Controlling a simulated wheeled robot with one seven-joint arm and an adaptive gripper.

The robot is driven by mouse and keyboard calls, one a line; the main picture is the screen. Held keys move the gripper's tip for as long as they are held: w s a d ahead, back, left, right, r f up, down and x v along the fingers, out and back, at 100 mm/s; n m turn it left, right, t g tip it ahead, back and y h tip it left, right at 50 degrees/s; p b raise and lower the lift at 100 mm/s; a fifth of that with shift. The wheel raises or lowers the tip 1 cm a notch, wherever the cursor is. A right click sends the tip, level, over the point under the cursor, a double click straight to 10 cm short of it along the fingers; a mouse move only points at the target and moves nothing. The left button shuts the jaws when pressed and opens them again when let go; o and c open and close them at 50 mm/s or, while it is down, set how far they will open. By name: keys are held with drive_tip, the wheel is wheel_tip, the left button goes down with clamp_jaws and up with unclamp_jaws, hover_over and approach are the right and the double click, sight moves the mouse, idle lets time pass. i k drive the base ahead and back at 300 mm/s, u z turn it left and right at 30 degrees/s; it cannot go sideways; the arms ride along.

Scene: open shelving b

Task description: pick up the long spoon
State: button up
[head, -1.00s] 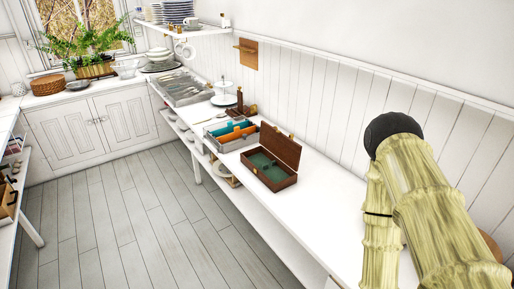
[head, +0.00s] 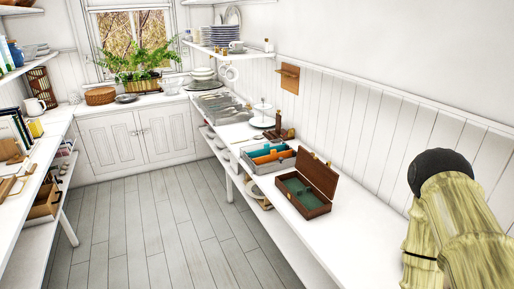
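I cannot make out a long spoon for certain. A grey tray (head: 207,101) with thin, light cutlery-like pieces lies far along the right-hand white counter, and the pieces are too small to tell apart. My gripper is not in view. Only a yellow-green part of my arm with a dark rounded joint shows at the right edge, over the near end of the counter.
An open wooden box (head: 323,176) with green lining stands on the right counter (head: 345,224). Behind it is a grey tray with teal and orange pieces (head: 268,157). A wall shelf (head: 218,52) holds plates. The grey floor (head: 165,215) between the counters is clear.

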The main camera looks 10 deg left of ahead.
sight(258, 137)
drive_tip(key=u, duration=0.4)
drive_tip(key=i, duration=0.3)
drive_tip(key=u, duration=0.95)
drive_tip(key=i, duration=1.3)
drive_tip(key=z, duration=0.4)
